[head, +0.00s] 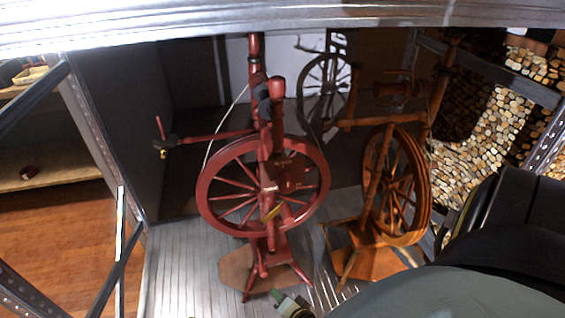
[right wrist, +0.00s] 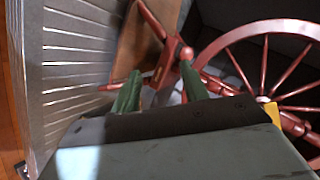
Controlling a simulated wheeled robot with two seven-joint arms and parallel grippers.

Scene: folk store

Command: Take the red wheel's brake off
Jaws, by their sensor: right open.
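The red wheel (head: 312,158) is a dark red spinning wheel standing upright on the ribbed metal shelf, left of a brown one. A small yellow piece (head: 272,213) sits low at its front; I cannot tell whether it is the brake. A yellow piece also shows in the right wrist view (right wrist: 272,112), at the right behind my gripper. My right gripper (head: 280,295) is low in front of the red wheel's base. In the right wrist view its green fingers (right wrist: 160,84) are apart, with red legs beyond them. My left gripper is out of view.
A brown spinning wheel (head: 423,190) stands close at the right. The shelf floor (head: 185,270) is clear at the left. A metal shelf edge (head: 180,25) crosses the top, and a dark panel (head: 115,130) closes the left side.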

